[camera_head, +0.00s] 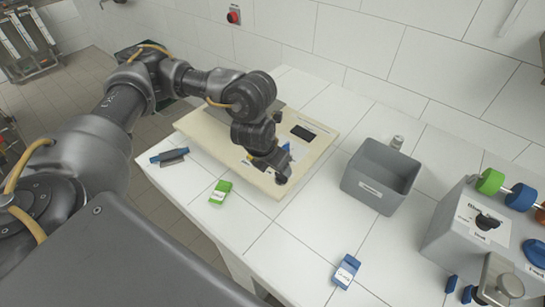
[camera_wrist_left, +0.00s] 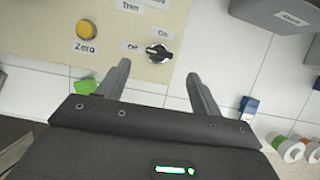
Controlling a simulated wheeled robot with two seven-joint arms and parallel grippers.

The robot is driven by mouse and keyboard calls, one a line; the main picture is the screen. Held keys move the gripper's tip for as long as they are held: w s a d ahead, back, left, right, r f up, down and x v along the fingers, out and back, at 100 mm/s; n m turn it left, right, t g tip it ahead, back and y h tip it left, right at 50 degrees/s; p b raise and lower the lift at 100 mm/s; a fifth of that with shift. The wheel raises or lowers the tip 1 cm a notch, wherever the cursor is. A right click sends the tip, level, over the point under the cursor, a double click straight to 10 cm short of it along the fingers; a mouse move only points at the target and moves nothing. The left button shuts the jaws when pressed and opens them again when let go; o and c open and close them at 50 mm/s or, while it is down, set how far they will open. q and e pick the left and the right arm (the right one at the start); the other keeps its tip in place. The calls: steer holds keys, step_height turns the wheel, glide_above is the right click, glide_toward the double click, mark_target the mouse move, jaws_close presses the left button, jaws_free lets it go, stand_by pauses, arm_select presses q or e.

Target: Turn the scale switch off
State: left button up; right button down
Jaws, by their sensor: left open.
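The beige scale panel (camera_head: 222,133) lies on the white tiled table, with a dark display (camera_head: 302,132) on it. In the left wrist view the black rotary scale switch (camera_wrist_left: 160,53) sits on the panel (camera_wrist_left: 105,12), between "Off" and "On" labels. I cannot tell which label its pointer faces. My left gripper (camera_wrist_left: 158,69) is open, its fingertips spread either side of the switch in that view, with nothing between them. In the head view this gripper (camera_head: 272,168) is low over the panel's near right part and hides the switch. My right gripper is not in view.
A yellow Zero button (camera_wrist_left: 86,29) is left of the switch. A grey bin (camera_head: 378,178) stands right of the panel. A green item (camera_head: 220,193) and a blue item (camera_head: 345,271) lie on the table. A grey machine (camera_head: 465,235) with knobs is at far right.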

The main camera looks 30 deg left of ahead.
arm_select(q)
steer(key=shift+v, duration=1.65)
